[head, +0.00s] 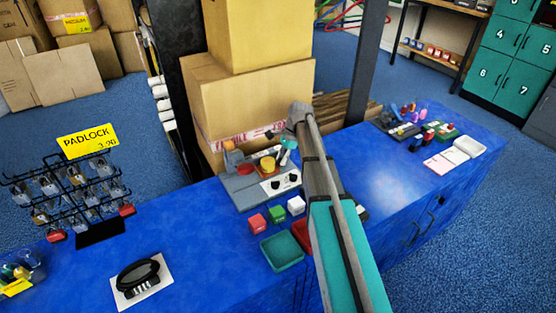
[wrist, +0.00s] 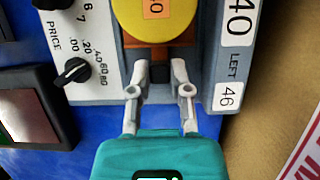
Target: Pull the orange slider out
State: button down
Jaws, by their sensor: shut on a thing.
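The orange slider (wrist: 154,54) shows in the wrist view as a small orange-brown piece at the front of a grey panel (head: 240,189), just below a round yellow disc (wrist: 155,20) with an orange label. My gripper (wrist: 157,74) has its two pale fingers on either side of the slider and is shut on it. In the head view my teal gripper (head: 288,145) is at the right side of the panel, and I cannot make out the slider there. How far the slider is drawn out is unclear.
Black dials (wrist: 72,71) sit on a white plate left of the slider. Coloured cubes (head: 277,212) and a green tray (head: 282,251) lie in front of the panel. A padlock rack (head: 65,195) stands at left. Cartons (head: 250,95) rise behind. The blue counter (head: 210,260) has free room at front left.

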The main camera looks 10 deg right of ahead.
jog(key=shift+w+d, duration=0.2)
jog(key=c, duration=0.6)
grip_release()
jog(key=shift+o, duration=0.2)
jog(key=shift+s, duration=0.1)
notch_tip(320, 180, up, 9)
jog(key=p, duration=0.9)
jog(key=shift+r, duration=0.15)
jog(key=shift+r+p, duration=0.15)
jog(key=shift+p, duration=0.15)
